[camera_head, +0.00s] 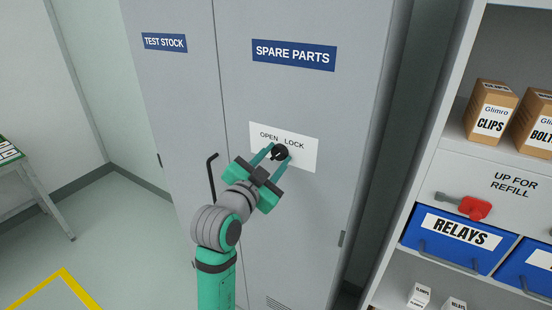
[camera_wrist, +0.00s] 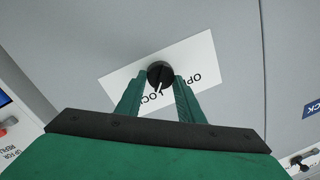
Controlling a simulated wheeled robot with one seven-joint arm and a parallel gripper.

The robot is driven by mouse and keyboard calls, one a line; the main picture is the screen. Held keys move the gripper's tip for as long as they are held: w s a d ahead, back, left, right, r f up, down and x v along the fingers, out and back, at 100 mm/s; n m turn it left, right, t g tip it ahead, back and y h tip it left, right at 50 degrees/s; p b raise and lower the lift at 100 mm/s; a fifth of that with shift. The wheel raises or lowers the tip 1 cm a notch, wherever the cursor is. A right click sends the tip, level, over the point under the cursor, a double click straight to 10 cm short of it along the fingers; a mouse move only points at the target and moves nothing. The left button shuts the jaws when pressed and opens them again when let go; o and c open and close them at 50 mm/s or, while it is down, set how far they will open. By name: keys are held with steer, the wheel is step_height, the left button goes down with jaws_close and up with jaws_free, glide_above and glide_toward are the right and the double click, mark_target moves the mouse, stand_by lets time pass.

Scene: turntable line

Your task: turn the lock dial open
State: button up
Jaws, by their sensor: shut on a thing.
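The lock dial is a round black knob (camera_head: 279,152) on a white label plate (camera_head: 305,160) marked OPEN and LOCK, on the grey cabinet's right door. In the wrist view the dial (camera_wrist: 160,72) has a white pointer line. The line points between the two words, leaning to the LOCK side. My green gripper (camera_head: 279,155) is at the dial with one finger on each side, shut on it. In the wrist view its fingers (camera_wrist: 157,88) partly cover the plate and the lettering.
The grey cabinet (camera_head: 290,220) carries a SPARE PARTS sign (camera_head: 294,54) and a TEST STOCK sign (camera_head: 165,42). A black bar handle (camera_head: 212,178) sticks out left of my gripper. A shelf unit with boxes and blue bins (camera_head: 457,240) stands right. Open floor lies left.

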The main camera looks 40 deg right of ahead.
steer(key=n, duration=0.4)
steer(key=shift+w+f, duration=0.15)
steer(key=n, duration=0.4)
steer(key=shift+w+n+g+y, duration=0.15)
steer(key=shift+n+g+y, duration=0.15)
steer(key=n+g, duration=0.1)
steer(key=n, duration=0.3)
steer(key=shift+n+g, duration=0.3)
steer(key=shift+n, duration=1.5)
steer(key=o, duration=1)
steer(key=shift+o, duration=0.3)
steer(key=shift+a, duration=0.15)
